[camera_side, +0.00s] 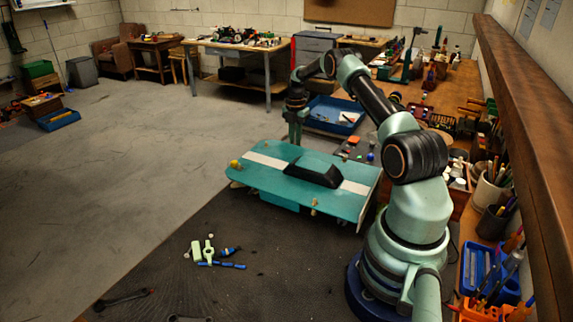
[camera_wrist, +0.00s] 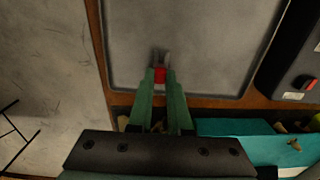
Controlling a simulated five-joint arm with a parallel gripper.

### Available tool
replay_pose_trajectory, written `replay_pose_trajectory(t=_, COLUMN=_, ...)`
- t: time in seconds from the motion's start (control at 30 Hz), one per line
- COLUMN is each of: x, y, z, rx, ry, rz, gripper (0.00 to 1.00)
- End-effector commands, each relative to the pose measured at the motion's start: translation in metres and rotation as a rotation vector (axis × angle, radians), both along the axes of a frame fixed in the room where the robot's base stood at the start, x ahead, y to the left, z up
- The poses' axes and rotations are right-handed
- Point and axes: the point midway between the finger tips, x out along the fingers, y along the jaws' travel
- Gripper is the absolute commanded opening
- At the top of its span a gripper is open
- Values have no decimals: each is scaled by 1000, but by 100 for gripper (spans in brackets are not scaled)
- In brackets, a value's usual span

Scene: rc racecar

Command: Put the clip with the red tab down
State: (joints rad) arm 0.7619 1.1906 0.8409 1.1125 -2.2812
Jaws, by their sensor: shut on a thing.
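The clip with the red tab (camera_wrist: 160,76) is between the tips of my gripper's green fingers in the wrist view. Its red tab faces the camera, and a small grey part shows just past the fingertips. My gripper (camera_wrist: 160,83) is shut on it. Beneath it is a grey, dark-rimmed surface (camera_wrist: 205,45); I cannot tell whether the clip touches it. In the side view my gripper (camera_side: 295,138) points down behind the far edge of the teal car body (camera_side: 270,178). The clip cannot be made out there.
The teal car body also shows in the wrist view (camera_wrist: 235,127), close to my gripper. A black box with a red switch (camera_wrist: 303,85) stands at right. A blue bin (camera_side: 335,112) is behind my gripper. Small tools (camera_side: 210,252) lie on the dark mat (camera_side: 330,275) in front.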

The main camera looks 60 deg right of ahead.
Motion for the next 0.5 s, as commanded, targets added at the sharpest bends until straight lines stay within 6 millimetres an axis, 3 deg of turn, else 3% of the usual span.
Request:
replay_pose_trajectory(t=0.37, x=0, y=0, z=-5, rx=-1, ry=-1, rz=0, gripper=0)
replay_pose_trajectory(t=0.4, x=0, y=0, z=-5, rx=-1, ry=-1, rz=0, gripper=20)
replay_pose_trajectory(t=0.47, x=0, y=0, z=-5, rx=-1, ry=-2, rz=0, gripper=43)
replay_pose_trajectory(t=0.5, x=0, y=0, z=-5, rx=-1, ry=-1, rz=0, gripper=47)
